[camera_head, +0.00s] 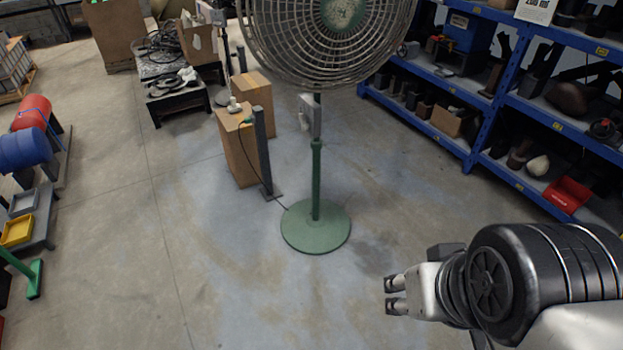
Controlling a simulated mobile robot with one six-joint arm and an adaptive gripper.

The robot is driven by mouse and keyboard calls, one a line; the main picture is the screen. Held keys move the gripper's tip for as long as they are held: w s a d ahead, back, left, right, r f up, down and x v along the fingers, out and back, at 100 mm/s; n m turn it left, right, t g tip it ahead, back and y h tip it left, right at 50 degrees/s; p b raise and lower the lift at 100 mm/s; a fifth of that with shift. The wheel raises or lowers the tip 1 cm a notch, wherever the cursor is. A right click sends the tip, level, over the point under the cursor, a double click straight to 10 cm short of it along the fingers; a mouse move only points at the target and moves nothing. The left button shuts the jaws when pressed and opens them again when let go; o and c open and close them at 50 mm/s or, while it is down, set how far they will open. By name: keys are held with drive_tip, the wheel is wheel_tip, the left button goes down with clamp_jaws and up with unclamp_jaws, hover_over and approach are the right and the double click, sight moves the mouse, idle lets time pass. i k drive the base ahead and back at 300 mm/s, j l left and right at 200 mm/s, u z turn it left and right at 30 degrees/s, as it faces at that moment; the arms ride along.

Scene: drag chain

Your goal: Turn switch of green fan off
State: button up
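The green fan (316,185) stands upright on a round green base (316,232), with its grey wire cage (285,65) cut off at the top of the view. A grey-white box (309,115) sits on the pole just below the cage; it may be the switch housing, but the switch's position is too small to tell. My gripper (388,294) is at the lower right, pointing left. Its two fingertips are apart with nothing between them. It is apart from the fan, to the right of and nearer than the base.
Blue shelves (478,140) with goods line the right side. Cardboard boxes (238,150) and a dark post (263,150) stand left of the fan pole, with a cable on the floor by the base. Red and blue drums (24,150) are at far left. The floor (220,290) in front is clear.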

sight(305, 127)
drive_tip(key=i+j+u, duration=0.25)
drive_tip(key=i+j, duration=0.2)
drive_tip(key=i+j+u, duration=0.2)
drive_tip(key=i+j, duration=0.15)
drive_tip(key=i, duration=0.35)
drive_tip(key=i+l+u, duration=0.15)
drive_tip(key=i+u, duration=0.25)
drive_tip(key=i, duration=0.65)
drive_tip(key=l, duration=0.3)
